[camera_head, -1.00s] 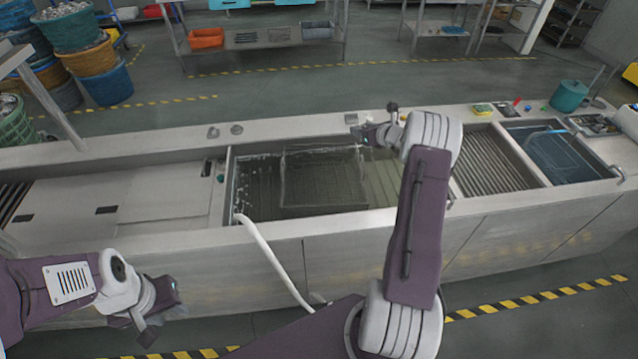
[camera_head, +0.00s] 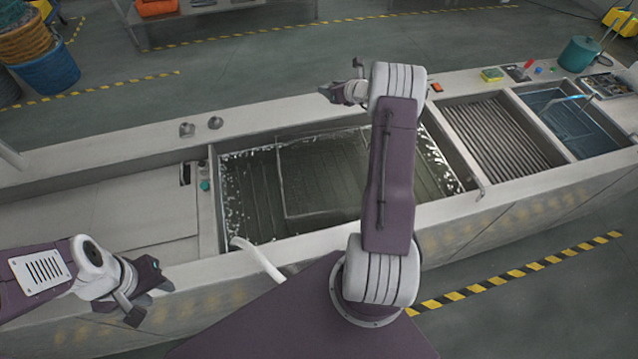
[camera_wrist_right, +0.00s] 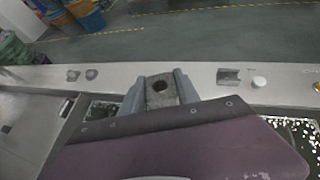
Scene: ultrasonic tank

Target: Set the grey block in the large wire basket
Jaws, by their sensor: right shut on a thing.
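The grey block (camera_wrist_right: 160,90), with a dark round hole in its face, sits between the fingers of my right gripper (camera_wrist_right: 160,93) in the right wrist view. In the head view my right gripper (camera_head: 335,93) is shut and held up by the tank's far edge; the block is too small to make out there. A large wire basket (camera_head: 320,185) lies in the liquid of the long tank, left of my right arm, which hides part of the tank. My left gripper (camera_head: 148,292) is open and empty over the near left of the counter.
The tank (camera_head: 245,195) is set into a long metal counter. To its right are a ribbed bay (camera_head: 500,140) and a blue-tinted bath (camera_head: 568,120). Small round fittings (camera_head: 200,126) stand on the back ledge. A pale hose (camera_head: 258,258) crosses the front edge.

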